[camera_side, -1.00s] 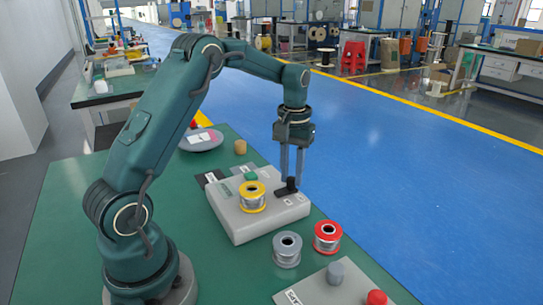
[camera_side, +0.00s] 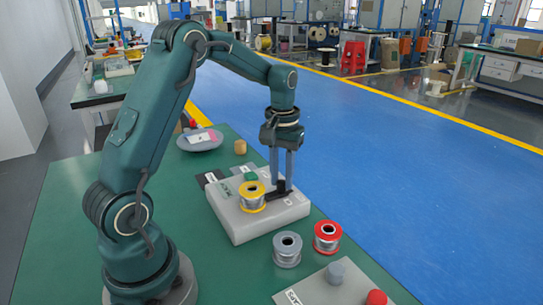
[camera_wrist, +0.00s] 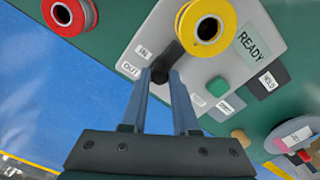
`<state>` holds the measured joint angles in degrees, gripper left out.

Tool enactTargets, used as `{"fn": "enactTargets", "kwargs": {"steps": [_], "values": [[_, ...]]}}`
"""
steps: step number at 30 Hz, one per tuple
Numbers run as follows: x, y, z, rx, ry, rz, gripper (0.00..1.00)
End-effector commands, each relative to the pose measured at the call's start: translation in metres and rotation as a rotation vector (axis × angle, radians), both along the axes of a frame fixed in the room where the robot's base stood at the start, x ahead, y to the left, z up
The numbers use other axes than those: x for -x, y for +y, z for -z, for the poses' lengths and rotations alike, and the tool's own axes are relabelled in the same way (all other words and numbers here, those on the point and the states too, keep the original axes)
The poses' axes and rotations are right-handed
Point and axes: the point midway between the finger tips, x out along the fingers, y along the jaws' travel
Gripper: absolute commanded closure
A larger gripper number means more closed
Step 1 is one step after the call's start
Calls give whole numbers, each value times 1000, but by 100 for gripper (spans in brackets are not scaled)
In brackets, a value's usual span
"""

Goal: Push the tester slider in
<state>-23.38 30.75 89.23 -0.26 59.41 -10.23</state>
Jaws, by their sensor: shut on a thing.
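The tester (camera_side: 240,225) is a light grey box on the green table. A yellow-rimmed spool (camera_side: 252,196) stands on top of it, and a green button (camera_side: 251,176) sits behind the spool. The black slider (camera_side: 281,187) has an upright knob and a flat bar reaching to the spool's edge; I cannot tell if they touch. My gripper (camera_side: 282,180) points down and is shut on the slider knob. In the wrist view the slider (camera_wrist: 167,62) lies between my fingertips and the yellow spool (camera_wrist: 201,28), beside the IN label (camera_wrist: 141,52) and OUT label (camera_wrist: 130,69).
A grey spool (camera_side: 287,249) and a red spool (camera_side: 328,237) stand in front of the tester. A grey board with a grey peg (camera_side: 334,272) and a red knob (camera_side: 376,297) lies at the front right. A grey dish (camera_side: 200,140) and a wooden cylinder (camera_side: 240,147) are behind.

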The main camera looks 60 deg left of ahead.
Motion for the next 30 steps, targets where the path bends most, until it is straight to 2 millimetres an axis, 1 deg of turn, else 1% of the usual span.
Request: {"fn": "enactTargets", "kwargs": {"steps": [1, 8, 9, 10, 11, 21, 23, 30], "values": [[4, 1, -1, -1, 9, 0, 100], [5, 1, 0, -2, 17, 1, 100], [5, 1, 0, -1, 18, 1, 60], [5, 1, 0, -1, 18, 1, 49], [5, 1, 0, -1, 18, 0, 42], [3, 1, -2, 0, 12, 0, 42], [3, 1, -7, -2, 8, 0, 42], [3, 1, -39, -2, 10, 0, 42]]}}
